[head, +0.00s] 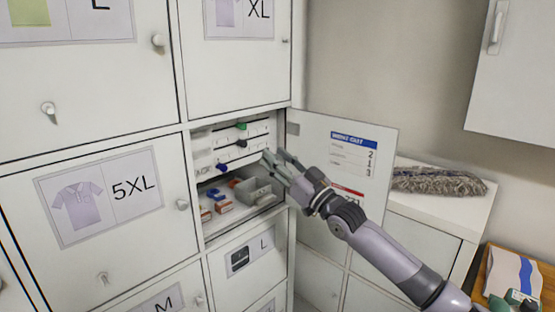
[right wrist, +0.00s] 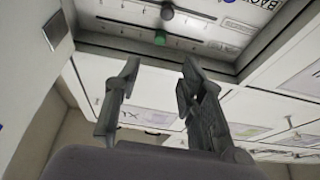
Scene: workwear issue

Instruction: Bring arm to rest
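My right arm comes in from the lower right in the head view. Its gripper (head: 277,158) is in front of the opening of an open locker compartment (head: 197,180), beside the open door (head: 345,150). In the right wrist view the two fingers of this gripper (right wrist: 160,72) stand apart with nothing between them. They point toward drawer fronts with a dark knob (right wrist: 167,12) and a green knob (right wrist: 160,38). My left gripper is in neither view.
Closed locker doors with size labels, such as 5XL (head: 131,188), surround the compartment. Inside are slim drawers (head: 236,135), small boxes (head: 222,206) and a grey bin (head: 258,191). A fluffy duster (head: 438,181) lies on a white cabinet at right.

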